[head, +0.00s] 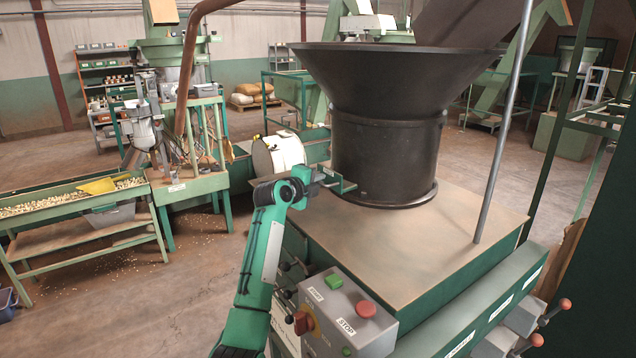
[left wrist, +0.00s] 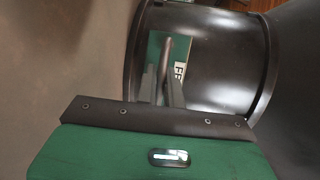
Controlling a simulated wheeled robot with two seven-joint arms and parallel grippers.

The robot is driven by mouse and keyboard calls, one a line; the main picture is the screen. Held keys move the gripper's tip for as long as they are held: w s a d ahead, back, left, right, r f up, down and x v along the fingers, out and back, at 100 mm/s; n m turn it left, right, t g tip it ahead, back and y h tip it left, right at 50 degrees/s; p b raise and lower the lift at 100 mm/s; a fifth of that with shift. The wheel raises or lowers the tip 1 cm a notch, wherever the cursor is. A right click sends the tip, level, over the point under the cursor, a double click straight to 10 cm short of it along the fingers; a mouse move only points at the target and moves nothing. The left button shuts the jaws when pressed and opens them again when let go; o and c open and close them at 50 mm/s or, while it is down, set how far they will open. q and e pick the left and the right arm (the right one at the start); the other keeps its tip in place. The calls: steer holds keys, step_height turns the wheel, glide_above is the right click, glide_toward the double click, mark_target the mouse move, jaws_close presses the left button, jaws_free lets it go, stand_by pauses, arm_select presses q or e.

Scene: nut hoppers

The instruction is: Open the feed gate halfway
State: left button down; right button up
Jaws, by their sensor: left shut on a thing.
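The dark round hopper (head: 385,150) stands on a tan-topped machine housing. The feed gate's handle (head: 349,186), a small greenish bracket, sticks out to the left of the hopper's lower neck. My left gripper (head: 330,180) is at this handle, shut on it. In the left wrist view the gripper's fingers (left wrist: 165,88) close around a slim bar, the handle. Behind it is a green plate (left wrist: 184,48) with a white label, against the dark curved hopper wall (left wrist: 222,85). How far the gate is open cannot be told. My right gripper is not in view.
A thin metal pole (head: 503,125) rises at the hopper's right. Red-tipped levers (head: 548,312) stick out at lower right. A white drum (head: 278,153) lies behind my gripper.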

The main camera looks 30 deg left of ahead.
arm_select(q)
steer(key=shift+s+a+r+y+b, duration=0.3)
steer(key=shift+s+a+r+b, duration=0.2)
steer(key=shift+s+a+b, duration=0.45)
steer(key=shift+s+b, duration=0.35)
steer(key=shift+s, duration=0.35)
steer(key=shift+s+f, duration=0.1)
steer(key=shift+s, duration=0.1)
steer(key=c, duration=1.5)
jaws_free()
steer(key=shift+f, duration=0.1)
steer(key=shift+c, duration=0.2)
steer(key=shift+f, duration=0.15)
steer(key=shift+f, duration=0.1)
